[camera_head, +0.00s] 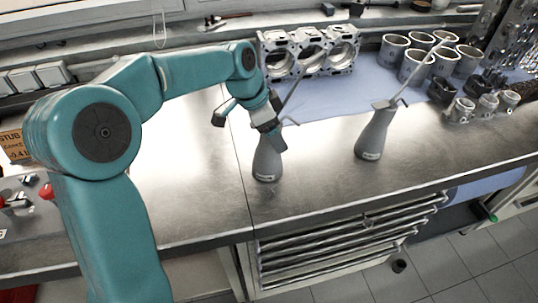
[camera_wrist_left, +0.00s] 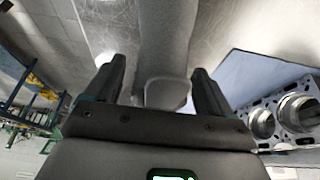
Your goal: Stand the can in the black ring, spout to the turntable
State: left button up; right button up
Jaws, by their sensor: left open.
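A grey oil can (camera_head: 267,163) with a long thin spout stands upright on the metal bench. Its spout rises up and to the right. A second, similar grey can (camera_head: 374,137) stands to its right, spout also up and right. My left gripper (camera_head: 268,128) is at the upper neck of the first can, jaws open. In the left wrist view the grey can body (camera_wrist_left: 165,40) lies between the two spread fingers of my left gripper (camera_wrist_left: 158,88), with visible gaps at the sides. I cannot make out a black ring or a turntable on the bench. My right gripper is not in view.
An engine block (camera_head: 310,52) stands behind the first can on a blue mat (camera_head: 345,100). Several metal cylinders (camera_head: 418,66) and pistons (camera_head: 487,105) stand at the right. Bare bench (camera_head: 195,150) lies left of the can. Drawers (camera_head: 340,240) are below the front edge.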

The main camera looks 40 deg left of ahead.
pick_arm(q)
grip_shut()
jog(key=shift+r, duration=0.1)
dwell(0.3)
